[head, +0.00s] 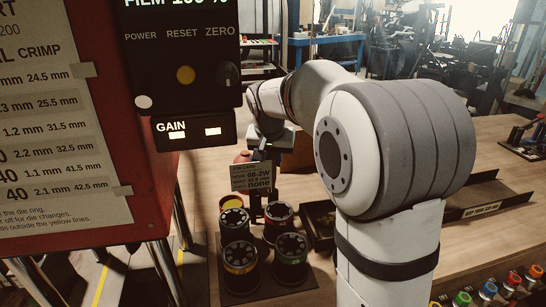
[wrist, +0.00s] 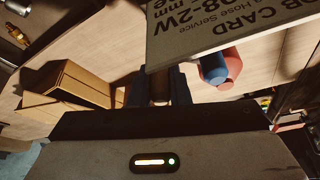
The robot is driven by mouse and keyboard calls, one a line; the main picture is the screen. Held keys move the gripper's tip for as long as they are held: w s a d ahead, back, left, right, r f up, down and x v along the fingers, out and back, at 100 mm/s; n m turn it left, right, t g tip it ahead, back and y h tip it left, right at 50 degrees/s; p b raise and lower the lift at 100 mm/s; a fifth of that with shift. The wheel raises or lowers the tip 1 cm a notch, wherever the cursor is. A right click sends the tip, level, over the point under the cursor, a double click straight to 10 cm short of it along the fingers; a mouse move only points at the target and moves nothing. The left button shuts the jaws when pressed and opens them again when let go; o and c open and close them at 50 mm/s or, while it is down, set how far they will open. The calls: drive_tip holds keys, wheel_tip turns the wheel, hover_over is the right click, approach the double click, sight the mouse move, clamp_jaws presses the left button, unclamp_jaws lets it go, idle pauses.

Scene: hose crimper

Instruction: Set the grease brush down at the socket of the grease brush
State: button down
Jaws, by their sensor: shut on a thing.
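My gripper (wrist: 159,88) is shut on a brown piece (wrist: 160,84) between its two dark fingers in the wrist view. I take it to be the grease brush; only a small part of it shows. In the head view my gripper (head: 262,150) is small and dark, above and behind the job card (head: 252,177). The brush cannot be made out there. I cannot pick out the brush's socket in either view.
The job card fills the top of the wrist view (wrist: 225,28), close to the fingers. A red and blue rounded thing (wrist: 220,68) is just right of them. A cardboard box (wrist: 70,90) is left. Several round dies (head: 240,257) stand before the card. The red crimper (head: 150,190) is left.

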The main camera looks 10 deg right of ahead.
drive_tip(key=shift+f+b, duration=0.35)
idle(0.3)
drive_tip(key=c, duration=1.3)
unclamp_jaws()
drive_tip(key=shift+r, duration=0.15)
drive_tip(key=v, duration=0.7)
drive_tip(key=shift+s+r, duration=0.15)
drive_tip(key=shift+r, duration=0.1)
drive_tip(key=shift+s, duration=0.1)
